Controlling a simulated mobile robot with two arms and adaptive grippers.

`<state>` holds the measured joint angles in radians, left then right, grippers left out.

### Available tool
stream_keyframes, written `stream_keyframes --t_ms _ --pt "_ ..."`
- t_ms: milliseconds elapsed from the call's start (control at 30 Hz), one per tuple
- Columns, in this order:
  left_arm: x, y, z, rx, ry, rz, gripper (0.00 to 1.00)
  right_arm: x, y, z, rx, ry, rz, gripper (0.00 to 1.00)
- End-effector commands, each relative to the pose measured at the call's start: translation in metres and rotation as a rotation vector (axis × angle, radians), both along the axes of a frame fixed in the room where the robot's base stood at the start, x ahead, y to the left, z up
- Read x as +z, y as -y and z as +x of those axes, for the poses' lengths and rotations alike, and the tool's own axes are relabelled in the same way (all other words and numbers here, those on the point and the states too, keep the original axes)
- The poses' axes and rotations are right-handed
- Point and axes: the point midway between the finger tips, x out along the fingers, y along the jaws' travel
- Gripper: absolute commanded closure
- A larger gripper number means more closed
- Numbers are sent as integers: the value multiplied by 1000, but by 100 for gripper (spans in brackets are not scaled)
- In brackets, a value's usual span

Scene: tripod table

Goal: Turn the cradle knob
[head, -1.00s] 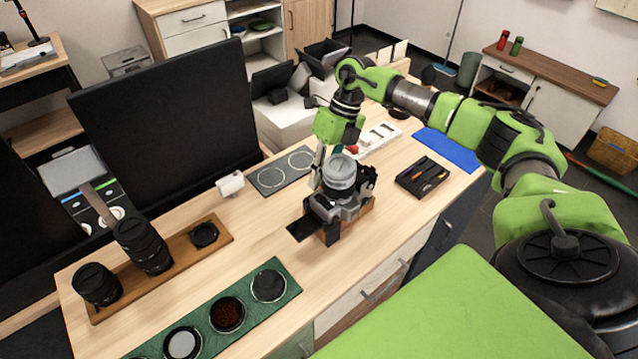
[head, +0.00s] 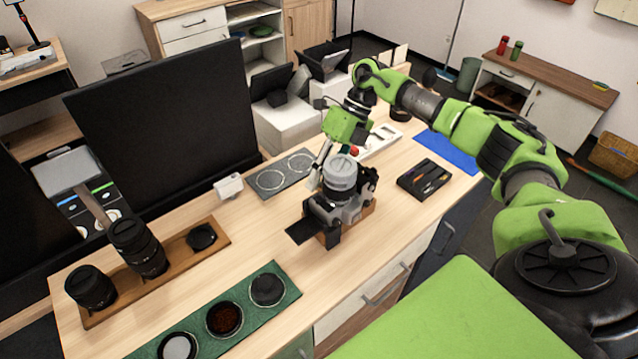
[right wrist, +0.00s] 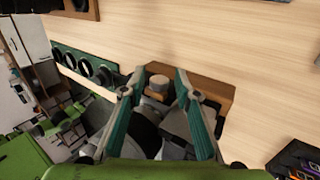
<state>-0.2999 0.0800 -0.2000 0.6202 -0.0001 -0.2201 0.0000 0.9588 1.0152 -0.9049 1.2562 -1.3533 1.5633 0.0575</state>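The cradle (head: 350,210) is a dark and grey device on a small wooden base in the middle of the table. It carries a grey, ringed cylinder (head: 340,173). My right gripper (head: 317,170) reaches down at the cylinder's left and far side, tilted. In the right wrist view, its teal-lined fingers (right wrist: 159,76) are spread apart. A pale round knob (right wrist: 158,84) shows between the fingertips, above the wooden base (right wrist: 214,90), with gaps on both sides. I cannot tell its depth relative to the tips. The knob is hidden in the head view. My left gripper is out of view.
A black tray of small tools (head: 424,179) stands right of the cradle. A grey two-ring mat (head: 283,175) and small white box (head: 228,186) lie left. A green board (head: 285,292) and wooden lens tray (head: 190,259) are nearer. Bare tabletop surrounds the cradle.

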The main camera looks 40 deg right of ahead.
Motion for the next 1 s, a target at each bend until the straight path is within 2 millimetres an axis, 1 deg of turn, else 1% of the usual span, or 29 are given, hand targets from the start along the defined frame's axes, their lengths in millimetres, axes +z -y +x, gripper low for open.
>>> stream_keyframes --t_ms 367,900,1000 --pt "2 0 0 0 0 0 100 4 2 1 -1 2 0 71" --pt "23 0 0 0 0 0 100 41 23 3 -2 2 0 71" --pt "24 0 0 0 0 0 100 44 26 3 -2 3 0 71"
